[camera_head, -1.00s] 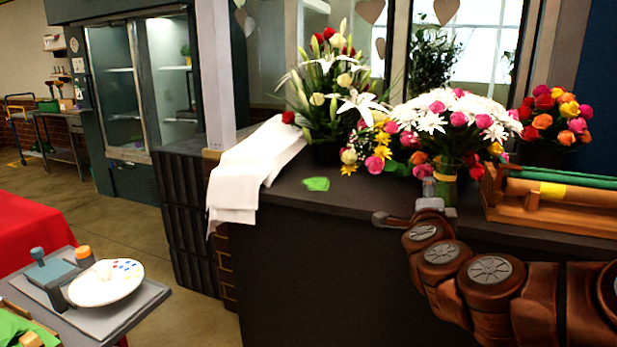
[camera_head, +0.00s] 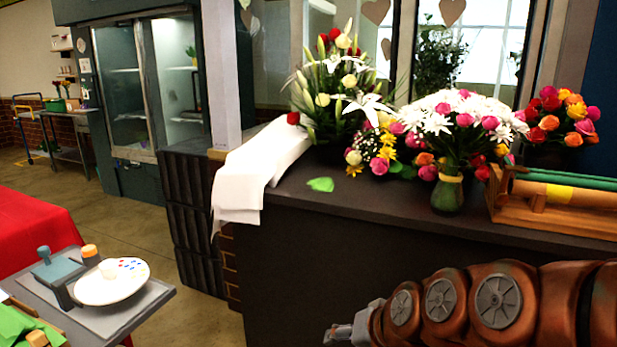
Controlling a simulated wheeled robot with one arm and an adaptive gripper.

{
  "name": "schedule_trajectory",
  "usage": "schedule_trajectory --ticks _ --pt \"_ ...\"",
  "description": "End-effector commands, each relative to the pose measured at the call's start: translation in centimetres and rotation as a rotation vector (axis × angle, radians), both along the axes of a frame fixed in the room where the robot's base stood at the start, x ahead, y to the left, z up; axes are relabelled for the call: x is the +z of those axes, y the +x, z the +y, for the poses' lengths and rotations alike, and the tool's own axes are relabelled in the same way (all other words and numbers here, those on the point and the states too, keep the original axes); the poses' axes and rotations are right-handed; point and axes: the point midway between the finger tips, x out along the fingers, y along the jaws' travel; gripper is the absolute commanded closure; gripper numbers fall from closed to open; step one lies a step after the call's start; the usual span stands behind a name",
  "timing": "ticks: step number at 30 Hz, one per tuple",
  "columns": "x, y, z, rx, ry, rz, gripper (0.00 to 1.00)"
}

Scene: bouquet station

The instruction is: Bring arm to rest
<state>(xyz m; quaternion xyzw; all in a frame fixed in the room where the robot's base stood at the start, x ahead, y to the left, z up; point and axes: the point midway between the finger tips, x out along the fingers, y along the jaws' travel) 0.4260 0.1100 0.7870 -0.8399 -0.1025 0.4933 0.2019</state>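My arm (camera_head: 470,305) reaches in from the lower right, in front of the dark counter and below its top. My gripper (camera_head: 342,334) is at the arm's left end, near the bottom edge of the picture. It is small and partly cut off, so its fingers do not show clearly. Nothing can be seen in it. A green vase (camera_head: 447,194) with white and pink flowers (camera_head: 455,120) stands upright on the counter (camera_head: 350,200), apart from the gripper.
A tall lily bouquet (camera_head: 335,95), a bright rose bunch (camera_head: 560,118) and a wooden roll rack (camera_head: 550,200) stand on the counter. A white cloth (camera_head: 250,175) hangs over its edge beside a green leaf (camera_head: 320,184). A grey side table (camera_head: 150,300) holds a paint palette (camera_head: 112,282).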

Motion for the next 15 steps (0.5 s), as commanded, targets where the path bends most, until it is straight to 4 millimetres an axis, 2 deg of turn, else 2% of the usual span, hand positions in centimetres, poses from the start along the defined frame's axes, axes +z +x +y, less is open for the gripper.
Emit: schedule_trajectory --ticks 3,7,9,15 --pt "-2.6 -4.6 -1.8 0.07 -0.11 0.144 0.45" --pt "-4.6 -9.9 -4.3 0.131 -0.219 0.312 0.45" --pt "-5.3 -12.4 -5.6 0.153 -0.267 0.394 0.45" --pt "-5.9 -18.1 -8.6 0.188 -0.359 0.58 0.45"
